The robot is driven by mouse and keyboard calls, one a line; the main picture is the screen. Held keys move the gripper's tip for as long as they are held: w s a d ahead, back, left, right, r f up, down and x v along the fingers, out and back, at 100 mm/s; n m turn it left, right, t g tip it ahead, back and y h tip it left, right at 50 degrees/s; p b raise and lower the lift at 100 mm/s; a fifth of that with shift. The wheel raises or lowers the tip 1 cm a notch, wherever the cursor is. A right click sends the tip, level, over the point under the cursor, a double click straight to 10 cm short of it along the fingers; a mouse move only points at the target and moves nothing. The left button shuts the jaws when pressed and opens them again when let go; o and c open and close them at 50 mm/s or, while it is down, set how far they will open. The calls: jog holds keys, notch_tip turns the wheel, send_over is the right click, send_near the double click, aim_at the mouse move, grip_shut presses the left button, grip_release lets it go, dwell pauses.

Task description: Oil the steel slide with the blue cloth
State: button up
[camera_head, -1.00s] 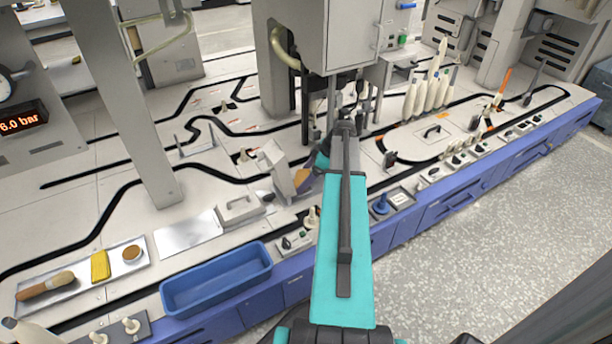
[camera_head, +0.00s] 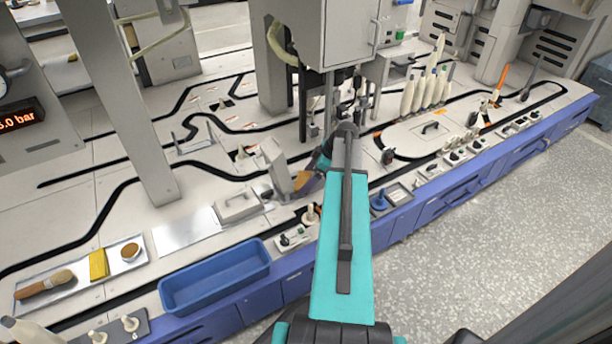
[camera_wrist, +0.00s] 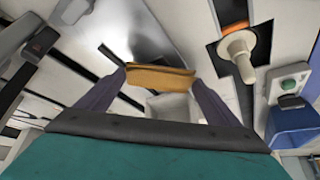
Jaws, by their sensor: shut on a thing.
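My gripper (camera_wrist: 160,88) is shut on an ochre, flat-looking thing (camera_wrist: 160,76), which spans between its two fingers. It looks like a folded cloth or pad, but I cannot tell which. In the head view the ochre thing (camera_head: 309,184) shows beside a tilted grey block, left of my forearm, and my fingers are mostly hidden. I see no blue cloth. The shiny steel plate (camera_head: 186,232), probably the slide, lies flat on the bench, left of my gripper. A bright steel surface (camera_wrist: 140,35) also shows beyond the held thing in the wrist view.
A blue bin (camera_head: 214,278) stands at the bench's front edge. A pale tray (camera_head: 75,285) at left holds a brush (camera_head: 45,284), a yellow folded cloth (camera_head: 98,264) and a round tin (camera_head: 131,252). A grey handled block (camera_head: 238,207) and a pale post (camera_head: 151,140) stand near the plate.

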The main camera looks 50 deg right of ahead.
jog(key=shift+w, duration=0.1)
dwell(0.3)
jog(key=shift+w+d+f, duration=0.1)
jog(key=shift+w+d, duration=0.15)
jog(key=shift+w, duration=0.3)
jog(key=shift+w+d, duration=0.2)
jog(key=shift+w, duration=0.35)
jog(key=shift+s+a, duration=0.1)
jog(key=shift+s+a+f, duration=0.1)
jog(key=shift+s+a, duration=0.1)
jog(key=shift+s, duration=0.4)
jog(key=shift+s+a, duration=0.15)
jog(key=shift+s, duration=0.4)
jog(key=shift+w, duration=0.1)
jog(key=shift+w+d+p, duration=0.15)
jog(key=shift+w+d, duration=0.05)
jog(key=shift+w, duration=0.4)
jog(key=shift+w+d+p, duration=0.15)
jog(key=shift+w+d, duration=0.05)
jog(key=shift+w, duration=0.4)
jog(key=shift+s, duration=0.1)
